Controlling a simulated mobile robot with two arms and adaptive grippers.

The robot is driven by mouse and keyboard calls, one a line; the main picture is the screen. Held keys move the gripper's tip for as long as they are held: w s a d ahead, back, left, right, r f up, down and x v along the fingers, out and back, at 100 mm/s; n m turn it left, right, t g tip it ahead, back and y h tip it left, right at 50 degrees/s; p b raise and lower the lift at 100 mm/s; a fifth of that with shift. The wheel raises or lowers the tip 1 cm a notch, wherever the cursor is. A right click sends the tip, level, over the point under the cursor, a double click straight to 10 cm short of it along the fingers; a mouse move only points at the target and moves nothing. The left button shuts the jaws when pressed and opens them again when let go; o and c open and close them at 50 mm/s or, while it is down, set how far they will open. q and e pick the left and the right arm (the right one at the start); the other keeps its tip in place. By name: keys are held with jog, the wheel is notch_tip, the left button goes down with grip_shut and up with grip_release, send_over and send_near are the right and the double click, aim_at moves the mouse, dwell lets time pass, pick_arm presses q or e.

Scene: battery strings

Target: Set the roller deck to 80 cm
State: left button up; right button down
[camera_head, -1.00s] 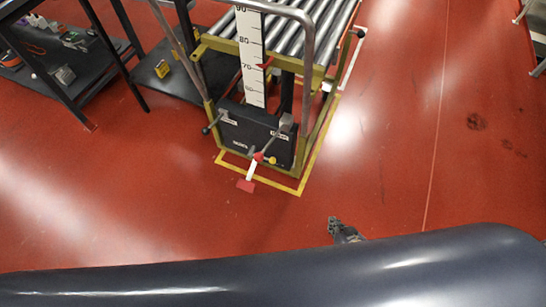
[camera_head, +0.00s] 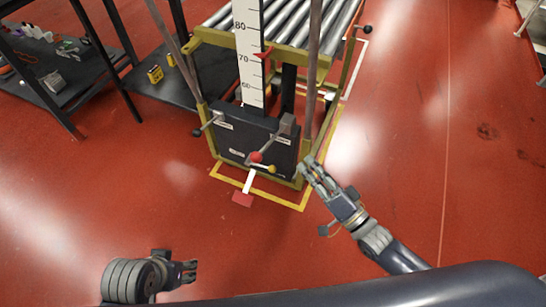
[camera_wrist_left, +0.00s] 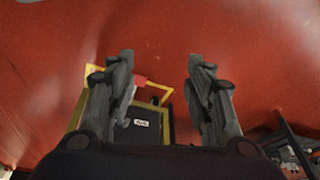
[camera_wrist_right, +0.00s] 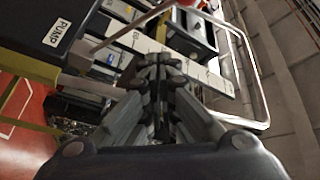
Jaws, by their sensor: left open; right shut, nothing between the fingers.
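The roller deck (camera_head: 290,28) stands on a yellow-framed lift cart. A white scale (camera_head: 250,75) has a red pointer (camera_head: 263,53) near 70, below the 80 figure. Below it is a black control box (camera_head: 240,135) with a black-knobbed lever (camera_head: 199,131) at left, a grey handle (camera_head: 286,125) at right, red (camera_head: 256,157) and yellow (camera_head: 272,168) knobs, and a red pedal (camera_head: 242,199). My right gripper (camera_head: 308,166) is shut and empty beside the box's right side; a PUMP label (camera_wrist_right: 55,33) shows in its wrist view. My left gripper (camera_head: 192,271) is open, low and away from the cart.
Yellow floor tape (camera_head: 308,200) surrounds the cart base. Upright tubes of the cart's handle (camera_head: 314,80) rise near my right gripper. A dark shelf (camera_head: 60,85) with small items stands at left, with a yellow device (camera_head: 155,74) nearby. The red floor is clear in front and right.

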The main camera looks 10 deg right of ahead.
pick_arm(q)
jog(key=shift+b+v, duration=0.35)
jog(key=shift+v, duration=0.7)
pick_arm(e)
jog(key=shift+s+a+r+y, duration=0.2)
jog(key=shift+a+r+y, duration=0.15)
jog(key=shift+r, duration=0.25)
jog(key=shift+s+a+r+y, duration=0.2)
jog(key=shift+r+y, duration=0.25)
jog(key=shift+r, duration=0.15)
pick_arm(q)
jog(key=shift+s+f, duration=0.1)
pick_arm(e)
jog(key=shift+w, duration=0.1)
pick_arm(q)
jog(key=w+d+r+t+h+b, duration=0.1)
jog(key=w+t, duration=0.3)
jog(key=w, duration=0.4)
jog(key=shift+w+d+r+t+b, duration=0.25)
jog(key=shift+d+r+b, duration=0.25)
jog(key=shift+d+r, duration=0.25)
pick_arm(e)
jog(key=w+a, duration=0.5)
jog(key=a, duration=0.2)
jog(key=shift+a+r, duration=0.2)
jog(key=shift+a, duration=0.2)
pick_arm(q)
jog(key=shift+w, duration=0.1)
pick_arm(e)
jog(key=shift+f, duration=0.1)
